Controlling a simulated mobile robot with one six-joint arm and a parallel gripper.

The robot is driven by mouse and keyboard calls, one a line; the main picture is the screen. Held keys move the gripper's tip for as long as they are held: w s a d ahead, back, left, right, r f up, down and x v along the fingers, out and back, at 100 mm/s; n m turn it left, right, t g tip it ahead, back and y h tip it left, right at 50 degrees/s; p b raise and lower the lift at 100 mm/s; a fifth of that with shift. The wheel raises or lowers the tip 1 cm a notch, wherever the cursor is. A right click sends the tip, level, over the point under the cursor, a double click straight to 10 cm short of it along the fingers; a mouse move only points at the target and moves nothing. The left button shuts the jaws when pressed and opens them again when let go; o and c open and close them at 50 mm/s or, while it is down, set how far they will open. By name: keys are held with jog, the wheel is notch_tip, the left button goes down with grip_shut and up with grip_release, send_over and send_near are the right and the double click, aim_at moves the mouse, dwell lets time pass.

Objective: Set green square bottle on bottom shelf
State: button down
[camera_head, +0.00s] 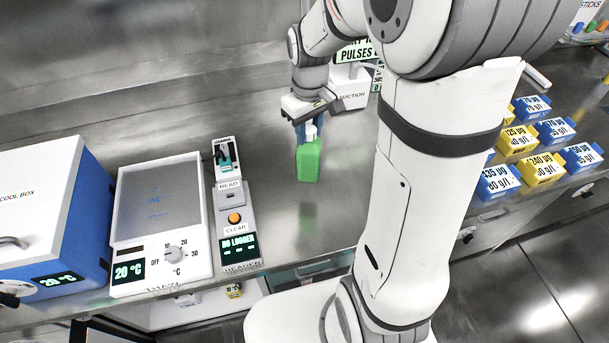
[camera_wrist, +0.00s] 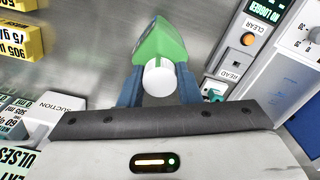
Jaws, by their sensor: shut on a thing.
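The green square bottle (camera_head: 309,160) with a white cap is upright or nearly so over the steel bench; I cannot tell whether its base touches the surface. My gripper (camera_head: 306,131) is shut on it near the cap, from above. In the wrist view the bottle (camera_wrist: 160,45) and its white cap (camera_wrist: 159,77) lie between the two blue fingers of my gripper (camera_wrist: 158,88). The bottom shelf is not clearly identifiable; a lower space with small items (camera_head: 235,290) shows below the bench's front edge.
A logger device (camera_head: 235,220), a hotplate-like unit (camera_head: 160,225) and a blue-and-white cool box (camera_head: 50,215) stand left of the bottle. A suction unit (camera_head: 350,90) stands behind. Several blue and yellow labelled boxes (camera_head: 541,168) are at right. Bare bench lies around the bottle.

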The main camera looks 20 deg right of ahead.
aim_at(308, 157)
notch_tip(308, 157, down, 9)
jog(key=shift+f+p, duration=0.2)
jog(key=shift+p, duration=0.3)
jog(key=shift+s, duration=0.1)
jog(key=shift+f, duration=0.1)
jog(key=c, duration=1.1)
grip_release()
jog(key=shift+o, duration=0.2)
